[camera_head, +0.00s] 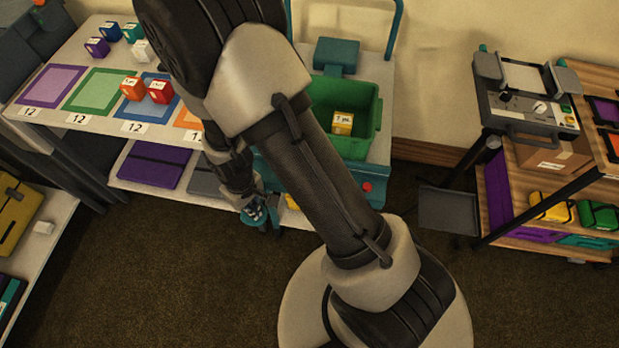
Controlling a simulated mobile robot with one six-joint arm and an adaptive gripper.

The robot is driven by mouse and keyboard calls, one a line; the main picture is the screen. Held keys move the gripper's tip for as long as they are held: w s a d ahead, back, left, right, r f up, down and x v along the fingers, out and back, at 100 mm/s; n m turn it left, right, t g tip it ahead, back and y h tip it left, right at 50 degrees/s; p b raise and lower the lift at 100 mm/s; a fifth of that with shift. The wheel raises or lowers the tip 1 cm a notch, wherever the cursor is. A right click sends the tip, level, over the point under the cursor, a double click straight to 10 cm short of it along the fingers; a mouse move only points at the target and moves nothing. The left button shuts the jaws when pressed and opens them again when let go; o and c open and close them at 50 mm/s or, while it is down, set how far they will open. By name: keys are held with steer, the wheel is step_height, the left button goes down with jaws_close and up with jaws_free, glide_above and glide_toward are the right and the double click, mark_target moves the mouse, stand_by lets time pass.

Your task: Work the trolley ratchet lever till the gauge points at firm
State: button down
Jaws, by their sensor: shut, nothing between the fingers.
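A pale trolley with a teal push handle (397,25) stands at the back centre, partly hidden behind my arm. It carries a green bin (372,132) and shows a red knob (367,187) on its front. My gripper (255,214) points down at the trolley's front left, low beside a teal part; I cannot tell whether they touch. It looks shut and holds nothing. I cannot make out the ratchet lever. A small white dial (540,107) shows on a grey machine (520,95) at the right; I cannot tell whether it is the task's gauge, and its marks are too small to read.
A table with coloured mats (52,85) and small numbered cubes (132,88) stands at the left. A yellow cube (343,122) lies in the green bin. A wood-shelved rack (497,188) with a cardboard box (553,155) stands at the right. The brown floor is clear at front.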

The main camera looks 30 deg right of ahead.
steer(key=shift+f+b, duration=1.05)
steer(key=shift+f, duration=1.1)
step_height(320, 180, up, 9)
steer(key=p, duration=0.7)
steer(key=shift+r, duration=0.15)
steer(key=shift+d, duration=0.1)
